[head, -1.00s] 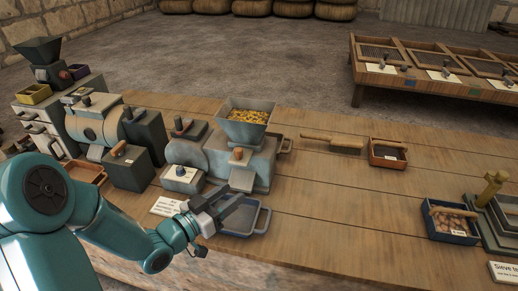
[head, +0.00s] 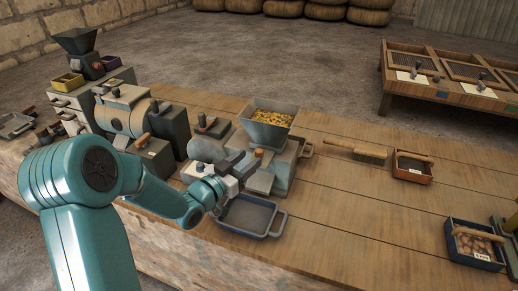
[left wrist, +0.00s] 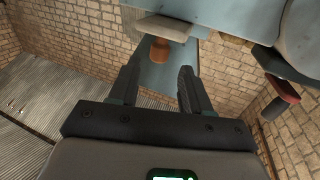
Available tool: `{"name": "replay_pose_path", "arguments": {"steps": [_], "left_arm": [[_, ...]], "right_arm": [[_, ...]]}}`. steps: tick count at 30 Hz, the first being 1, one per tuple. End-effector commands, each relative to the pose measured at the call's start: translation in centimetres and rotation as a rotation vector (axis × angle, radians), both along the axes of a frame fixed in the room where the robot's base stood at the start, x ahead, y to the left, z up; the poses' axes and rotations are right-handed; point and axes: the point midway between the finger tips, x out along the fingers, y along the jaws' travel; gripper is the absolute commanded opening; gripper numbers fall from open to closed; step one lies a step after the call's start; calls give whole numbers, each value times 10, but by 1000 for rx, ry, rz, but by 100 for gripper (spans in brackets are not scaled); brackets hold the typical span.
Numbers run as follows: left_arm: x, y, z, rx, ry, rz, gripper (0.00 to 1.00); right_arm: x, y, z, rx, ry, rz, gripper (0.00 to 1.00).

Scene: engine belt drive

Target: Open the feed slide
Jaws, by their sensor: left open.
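The grey mill (head: 285,172) stands on the bench with a square hopper (head: 270,125) full of yellow grain. A brown knob (head: 259,153) on the mill below the hopper looks like the feed slide's handle. In the left wrist view the knob (left wrist: 159,50) sits below a pale plate, ahead of and between the finger lines. My left gripper (head: 242,166) is open and empty, close in front of the mill, and its fingers (left wrist: 158,82) appear short of the knob. The gripper partly hides the mill's front. My right gripper is out of view.
A blue-grey tray (head: 247,217) lies on the bench below my left gripper. Another machine (head: 125,112) stands to the left. A brush (head: 357,150), a small box (head: 412,168) and a blue bin (head: 475,243) are to the right, with bare bench between.

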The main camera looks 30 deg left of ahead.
Motion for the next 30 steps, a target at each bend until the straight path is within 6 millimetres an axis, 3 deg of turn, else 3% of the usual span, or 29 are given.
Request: {"name": "replay_pose_path", "arguments": {"steps": [3,9,20,24,30], "left_arm": [[26,-4,1,-1,0,-4,48],[51,-6,0,-1,1,-2,48],[57,-6,0,-1,0,-1,48],[56,-6,0,0,0,-1,2],[51,-6,-2,0,-1,0,0]], "right_arm": [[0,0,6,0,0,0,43],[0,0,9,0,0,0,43],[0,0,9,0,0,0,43],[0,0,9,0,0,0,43],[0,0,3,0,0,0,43]]}}
